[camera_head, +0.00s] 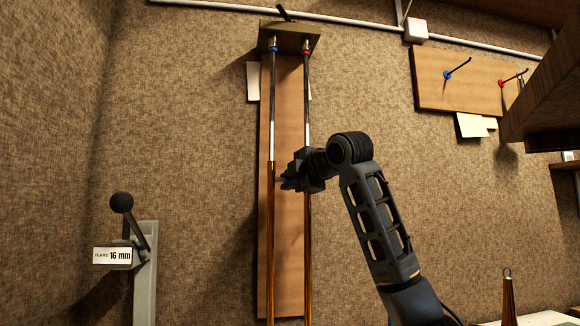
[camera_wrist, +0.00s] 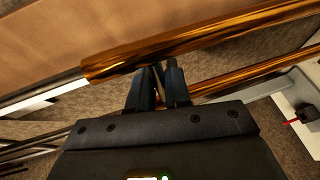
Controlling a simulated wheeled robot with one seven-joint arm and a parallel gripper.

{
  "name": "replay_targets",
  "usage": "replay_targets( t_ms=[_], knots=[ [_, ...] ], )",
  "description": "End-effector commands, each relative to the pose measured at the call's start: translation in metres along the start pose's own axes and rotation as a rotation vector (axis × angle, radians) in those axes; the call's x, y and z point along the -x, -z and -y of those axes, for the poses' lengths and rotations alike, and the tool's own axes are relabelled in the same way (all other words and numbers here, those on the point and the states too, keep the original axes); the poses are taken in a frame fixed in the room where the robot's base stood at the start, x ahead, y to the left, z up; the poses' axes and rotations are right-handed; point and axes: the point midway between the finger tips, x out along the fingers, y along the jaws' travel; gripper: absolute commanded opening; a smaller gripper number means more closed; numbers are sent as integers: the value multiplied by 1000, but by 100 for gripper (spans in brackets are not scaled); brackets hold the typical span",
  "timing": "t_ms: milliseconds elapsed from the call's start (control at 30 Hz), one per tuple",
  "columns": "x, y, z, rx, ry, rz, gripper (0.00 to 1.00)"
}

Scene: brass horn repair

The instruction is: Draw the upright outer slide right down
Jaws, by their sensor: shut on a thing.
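The upright outer slide (camera_head: 270,230) is a pair of brass tubes in front of a tall wooden board (camera_head: 289,255). Bare silver inner tubes (camera_head: 273,110) show above the brass, up to a dark block (camera_head: 290,38) at the top. My gripper (camera_head: 287,183) crosses the right tube at the upper end of the brass, its fingers between the two tubes. In the wrist view, my gripper (camera_wrist: 159,88) is shut on a thin piece of the outer slide (camera_wrist: 200,38), apparently its cross brace. The fingers hide most of that piece.
A lever with a black knob (camera_head: 122,202) and a "FLAME 16 mm" label (camera_head: 112,256) stands at lower left. A wooden hook board (camera_head: 462,85) hangs at upper right, near a dark wooden overhang (camera_head: 545,95).

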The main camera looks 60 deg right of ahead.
Motion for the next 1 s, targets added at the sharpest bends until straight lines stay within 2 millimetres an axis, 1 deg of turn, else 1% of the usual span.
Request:
replay_targets(
  t_ms=[33,200,333,667,700,900,1000],
  knots=[
    [-3,-1,14,-1,5,0,0],
    [-6,-2,29,-1,4,0,0],
    [-7,-3,34,-1,4,0,0],
    [-8,-3,37,-2,12,0,0],
    [-8,-3,37,-3,12,0,19],
    [-8,-3,36,-2,9,0,38],
    [-7,-3,35,-1,7,0,39]
  ],
)
